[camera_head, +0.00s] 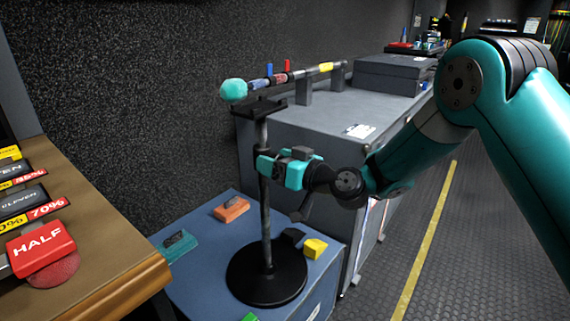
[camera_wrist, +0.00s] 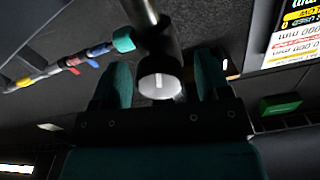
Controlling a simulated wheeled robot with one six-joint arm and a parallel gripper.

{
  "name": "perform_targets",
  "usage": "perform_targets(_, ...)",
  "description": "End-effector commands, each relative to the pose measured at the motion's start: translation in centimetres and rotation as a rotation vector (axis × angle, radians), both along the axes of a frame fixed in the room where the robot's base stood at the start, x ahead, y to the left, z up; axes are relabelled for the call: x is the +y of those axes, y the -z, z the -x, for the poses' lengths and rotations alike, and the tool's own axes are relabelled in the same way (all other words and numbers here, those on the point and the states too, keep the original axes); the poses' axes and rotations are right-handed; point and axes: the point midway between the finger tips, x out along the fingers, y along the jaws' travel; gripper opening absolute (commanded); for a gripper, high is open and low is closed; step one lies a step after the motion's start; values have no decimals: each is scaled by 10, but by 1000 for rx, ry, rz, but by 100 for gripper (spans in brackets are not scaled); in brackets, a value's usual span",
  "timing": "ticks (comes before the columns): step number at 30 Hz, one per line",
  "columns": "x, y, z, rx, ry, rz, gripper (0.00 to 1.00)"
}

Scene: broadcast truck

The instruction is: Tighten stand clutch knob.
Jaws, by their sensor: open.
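A black stand with a round base (camera_head: 266,276) and a grey upright pole (camera_head: 265,215) stands on a blue case top in the head view. In the wrist view, the clutch knob (camera_wrist: 160,86) is a pale disc with a light line across its face, on the dark pole. My gripper (camera_head: 274,168) is at the pole, about mid-height. Its teal fingers (camera_wrist: 163,80) are open, one on each side of the knob, with visible gaps. The knob is hidden by my gripper in the head view.
A boom pole with a teal foam ball (camera_head: 233,90) and coloured bands runs above the grey cabinet (camera_head: 310,135). Coloured blocks, including an orange one (camera_head: 231,209) and a yellow one (camera_head: 315,248), lie around the base. A wooden counter (camera_head: 100,250) stands at the left.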

Motion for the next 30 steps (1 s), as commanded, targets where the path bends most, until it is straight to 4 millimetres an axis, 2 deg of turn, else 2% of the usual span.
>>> perform_targets(4, -11, 2, 7, 3, 2, 1, 70)
perform_targets(7, -27, 2, 19, 4, 5, -1, 70)
perform_targets(21, -119, 7, 91, -2, 6, -1, 70)
perform_targets(30, -137, 2, 106, 0, 2, -1, 70)
